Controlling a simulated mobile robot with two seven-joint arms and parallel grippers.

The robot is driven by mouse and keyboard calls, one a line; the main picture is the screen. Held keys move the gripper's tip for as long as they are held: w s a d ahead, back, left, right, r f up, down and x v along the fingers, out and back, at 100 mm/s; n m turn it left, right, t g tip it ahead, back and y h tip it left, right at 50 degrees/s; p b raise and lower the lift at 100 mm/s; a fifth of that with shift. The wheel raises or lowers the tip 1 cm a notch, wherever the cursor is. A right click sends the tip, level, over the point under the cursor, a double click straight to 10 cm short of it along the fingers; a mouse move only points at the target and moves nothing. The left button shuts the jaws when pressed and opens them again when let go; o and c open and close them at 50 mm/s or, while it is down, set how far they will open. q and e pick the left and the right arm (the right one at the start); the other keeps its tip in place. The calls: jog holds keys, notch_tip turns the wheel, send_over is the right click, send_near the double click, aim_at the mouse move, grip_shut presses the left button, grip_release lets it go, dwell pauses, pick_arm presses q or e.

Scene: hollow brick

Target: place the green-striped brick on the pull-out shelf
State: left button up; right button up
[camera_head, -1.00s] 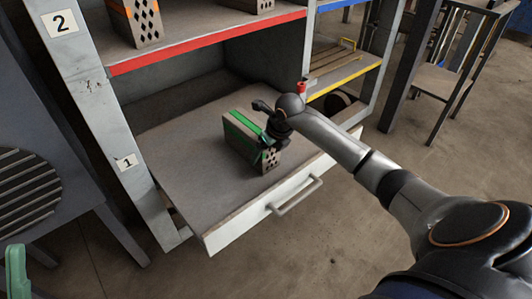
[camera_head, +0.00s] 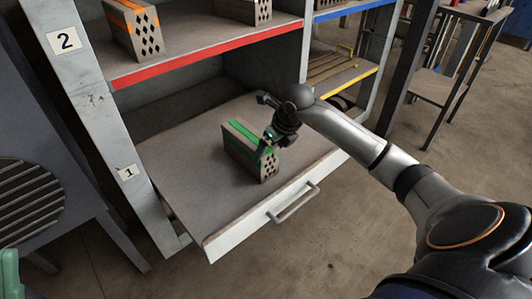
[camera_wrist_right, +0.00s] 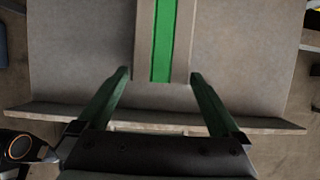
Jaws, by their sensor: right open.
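The green-striped brick (camera_head: 250,150) stands on the pull-out shelf (camera_head: 185,175), near its front edge. It is grey-brown with a green stripe and diamond-shaped holes in its end face. My right gripper (camera_head: 268,137) is just above and behind the brick's right end, partly hidden by its own wrist. In the right wrist view the gripper's green fingers (camera_wrist_right: 158,85) are spread wide with nothing between them. There the brick (camera_wrist_right: 163,40) lies beyond the fingertips, and the shelf (camera_wrist_right: 80,60) spreads around it. My left gripper is not in view.
A red-edged shelf (camera_head: 205,53) above holds an orange-striped brick (camera_head: 133,28) and another brick (camera_head: 243,10). A yellow-edged shelf (camera_head: 345,82) is at right. The pull-out shelf's white front has a handle (camera_head: 293,203). Bare shelf lies left of the brick.

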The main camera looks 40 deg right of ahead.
jog(key=p+v, duration=0.1)
jog(key=v, duration=0.3)
jog(key=shift+r, duration=0.2)
jog(key=shift+s+r, duration=0.15)
jog(key=s+a+y, duration=0.2)
jog(key=a, duration=0.4)
jog(key=s+a+f+n+g+y, duration=0.1)
jog(key=s+a+y, duration=0.2)
jog(key=a, duration=0.4)
jog(key=s+a+n+y, duration=0.1)
jog(key=s+a+y, duration=0.1)
jog(key=a, duration=0.5)
jog(key=shift+s+f+g+y, duration=0.2)
jog(key=shift+f+g+y, duration=0.2)
jog(key=shift+y, duration=0.2)
jog(key=s+a+r+m+g+y, duration=0.1)
jog(key=s+a+r+y, duration=0.9)
jog(key=a+r, duration=0.25)
jog(key=d+r+m+t+h, duration=0.1)
jog(key=d+r+m+t, duration=0.3)
jog(key=m+t, duration=0.6)
jog(key=s+d+r+m+t+h, duration=0.1)
jog(key=d+r+m+t+h, duration=0.1)
jog(key=r+m+t, duration=0.7)
jog(key=d+m+t, duration=0.1)
jog(key=m, duration=0.5)
jog(key=shift+s+d+m+h, duration=0.25)
jog(key=shift+d+m+h, duration=0.05)
jog(key=shift+d, duration=0.1)
